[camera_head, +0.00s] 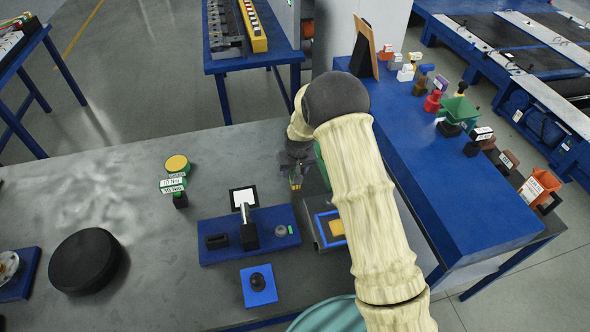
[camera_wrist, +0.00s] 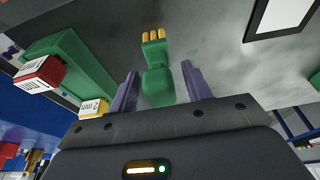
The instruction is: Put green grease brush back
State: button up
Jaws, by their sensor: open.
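The green grease brush (camera_wrist: 157,82) shows in the wrist view between the two purple fingers of my gripper (camera_wrist: 158,70), with its yellow bristle tips pointing away from the palm. There is a visible gap between the brush and each finger, and the fingers are open. In the head view my gripper (camera_head: 294,163) is over the grey table, left of my forearm, and the green and yellow brush end (camera_head: 295,181) shows just below it. I cannot tell what the brush rests on. A green holder-like block (camera_wrist: 75,58) with labelled tags lies left of the brush in the wrist view.
A blue fixture (camera_head: 215,252) and a blue button box (camera_head: 259,287) are in front. The blue bench (camera_head: 425,170) at right carries several coloured holders, including a green one (camera_head: 458,112). My forearm hides part of the table.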

jog(key=shift+r, duration=0.1)
jog(key=shift+a+r, duration=0.1)
jog(key=shift+r, duration=0.05)
jog(key=b+v, duration=0.2)
jog(key=v, duration=0.9)
jog(key=shift+r, duration=0.35)
jog(key=shift+s, duration=0.2)
jog(key=shift+d, duration=0.2)
jog(key=s+d+r+m, duration=0.1)
jog(key=s+d+r, duration=0.1)
jog(key=s+d, duration=0.6)
jog(key=s+d+r+m, duration=0.2)
jog(key=s+d, duration=0.6)
jog(key=s, duration=0.8)
jog(key=shift+d+r+h, duration=0.25)
jog(key=shift+d+h, duration=0.15)
